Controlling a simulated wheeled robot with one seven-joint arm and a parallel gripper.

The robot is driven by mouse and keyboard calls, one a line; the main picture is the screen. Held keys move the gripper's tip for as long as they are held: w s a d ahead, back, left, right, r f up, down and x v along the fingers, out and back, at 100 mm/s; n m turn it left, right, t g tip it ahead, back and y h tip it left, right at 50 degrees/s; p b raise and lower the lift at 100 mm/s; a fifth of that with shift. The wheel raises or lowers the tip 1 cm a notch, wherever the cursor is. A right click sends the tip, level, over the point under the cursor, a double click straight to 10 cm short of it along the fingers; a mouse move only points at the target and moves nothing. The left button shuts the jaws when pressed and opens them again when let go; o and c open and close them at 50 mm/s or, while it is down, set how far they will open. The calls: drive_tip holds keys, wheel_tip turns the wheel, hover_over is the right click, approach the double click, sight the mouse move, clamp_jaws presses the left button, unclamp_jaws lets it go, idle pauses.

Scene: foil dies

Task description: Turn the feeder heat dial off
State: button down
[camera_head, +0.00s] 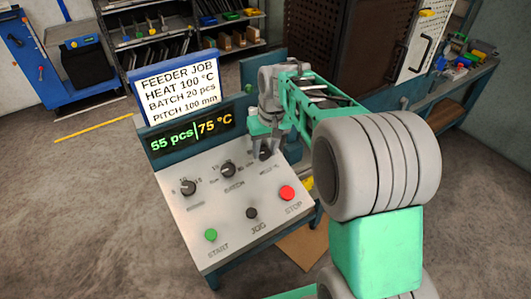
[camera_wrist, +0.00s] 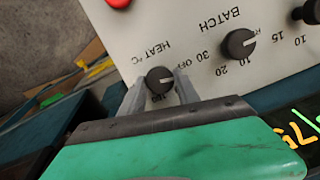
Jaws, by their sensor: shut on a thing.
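The heat dial (camera_wrist: 160,76) is a black round knob on the sloped light-grey feeder panel (camera_head: 230,205). In the wrist view it sits below the printed word HEAT, with OFF printed beside it. My gripper (camera_wrist: 160,88) is shut on the dial, one grey finger on each side. In the head view my gripper (camera_head: 264,143) reaches down to the panel's upper right and partly covers the dial (camera_head: 266,154). Which mark the dial points to is hard to tell. The display (camera_head: 193,135) reads 55 pcs and 75 °C.
The batch dial (camera_head: 228,170) is close beside the heat dial; another dial (camera_head: 188,187) is farther left. Below are a red STOP button (camera_head: 287,193), a black JOG button (camera_head: 251,213) and a green START button (camera_head: 210,235). A job card (camera_head: 177,88) stands behind, reading HEAT 100 °C.

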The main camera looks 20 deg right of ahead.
sight(267, 156)
drive_tip(key=shift+n+b, duration=0.6)
drive_tip(key=shift+n, duration=0.5)
drive_tip(key=c, duration=0.9)
unclamp_jaws()
drive_tip(key=r, duration=0.5)
drive_tip(key=s+r, duration=0.1)
drive_tip(key=r, duration=0.1)
drive_tip(key=shift+s+d+r, duration=0.1)
drive_tip(key=shift+d+r, duration=0.05)
drive_tip(key=shift+r, duration=0.2)
